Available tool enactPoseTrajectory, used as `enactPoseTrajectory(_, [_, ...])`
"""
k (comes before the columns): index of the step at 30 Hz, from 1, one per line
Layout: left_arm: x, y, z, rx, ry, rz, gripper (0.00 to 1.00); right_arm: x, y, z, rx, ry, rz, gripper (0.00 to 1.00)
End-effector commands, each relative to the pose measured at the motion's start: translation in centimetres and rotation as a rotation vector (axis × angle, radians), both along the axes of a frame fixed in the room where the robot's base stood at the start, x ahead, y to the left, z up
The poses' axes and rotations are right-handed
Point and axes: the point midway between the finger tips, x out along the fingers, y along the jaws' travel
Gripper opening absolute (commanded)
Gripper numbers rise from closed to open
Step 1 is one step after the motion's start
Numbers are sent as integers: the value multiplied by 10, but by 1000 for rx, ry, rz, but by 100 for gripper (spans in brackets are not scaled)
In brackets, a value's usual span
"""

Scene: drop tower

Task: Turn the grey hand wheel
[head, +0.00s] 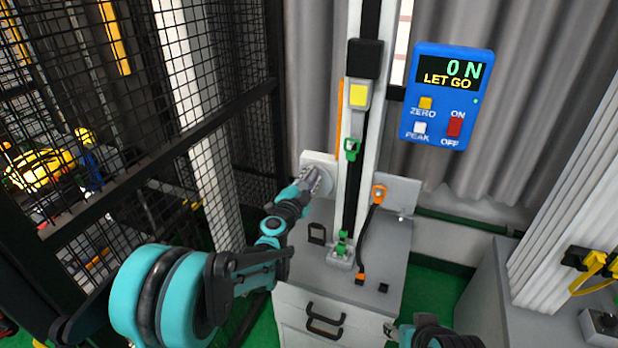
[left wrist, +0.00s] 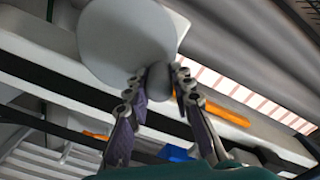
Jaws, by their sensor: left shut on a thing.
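The grey hand wheel (head: 328,181) is a pale round disc on the left side of the tower column. In the left wrist view the wheel's disc (left wrist: 125,38) fills the upper middle, with a grey handle knob (left wrist: 158,82) at its lower edge. My left gripper (head: 313,181) is at the wheel. In the left wrist view its fingers (left wrist: 158,88) stand on both sides of the knob and are shut on it. In the head view the fingers hide part of the wheel. My right arm shows at the bottom edge, with its fingers barely visible (head: 390,329).
The blue force display (head: 447,95) reads "0 N" and "LET GO". A green hook (head: 352,149) hangs on the column above a green clamp (head: 342,245) on the grey cabinet (head: 390,255). A black mesh fence (head: 200,90) stands close on the left.

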Motion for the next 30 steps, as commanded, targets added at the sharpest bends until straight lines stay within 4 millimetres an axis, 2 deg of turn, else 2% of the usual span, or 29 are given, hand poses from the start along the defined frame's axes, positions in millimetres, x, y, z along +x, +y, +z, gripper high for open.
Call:
enactPoseTrajectory(12, [-2,-3,-2,7,-1,-7,0,0,0,-1,0,0,0,46])
enactPoseTrajectory(13, [-2,-3,-2,7,-1,-7,28,0,0,-1,0,0,0,46])
enactPoseTrajectory(15, [-2,-3,-2,7,-1,-7,44,0,0,-1,0,0,0,46])
enactPoseTrajectory(25, [-3,0,-1,6,-2,-1,44,0,0,0,0,0,0,46])
enactPoseTrajectory(30, [-22,6,-1,6,-2,-1,44,0,0,0,0,0,0,46])
